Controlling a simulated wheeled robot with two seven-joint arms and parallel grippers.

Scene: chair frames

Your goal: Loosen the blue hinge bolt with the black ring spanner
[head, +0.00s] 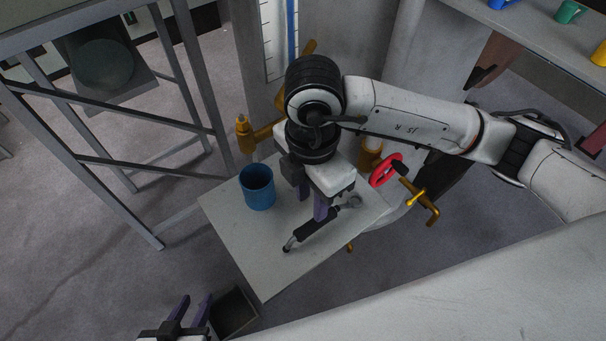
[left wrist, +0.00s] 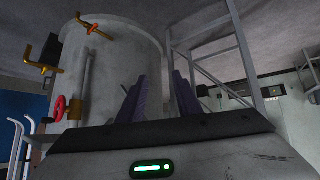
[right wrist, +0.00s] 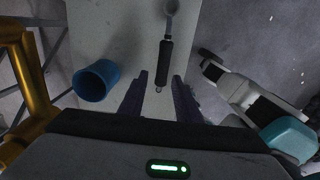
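The black ring spanner (head: 318,229) lies on a small pale table, its black handle slanting and a grey metal end toward the upper right. My right gripper (head: 314,213) is above it, pointing down and partly covering it. In the right wrist view the spanner (right wrist: 165,62) lines up with the gap between the spread, empty fingers (right wrist: 160,86). My left gripper (head: 192,301) is open and empty at the bottom left; its spread fingers (left wrist: 159,88) also show in the left wrist view. I cannot make out the blue hinge bolt in any view.
A blue cup (head: 257,187) stands on the small table (head: 265,268), left of the spanner. Behind is a large grey tank (left wrist: 115,75) with brass fittings and a red handwheel (head: 385,170). A metal frame (head: 150,160) stands at left. Coloured mugs sit on a shelf at upper right.

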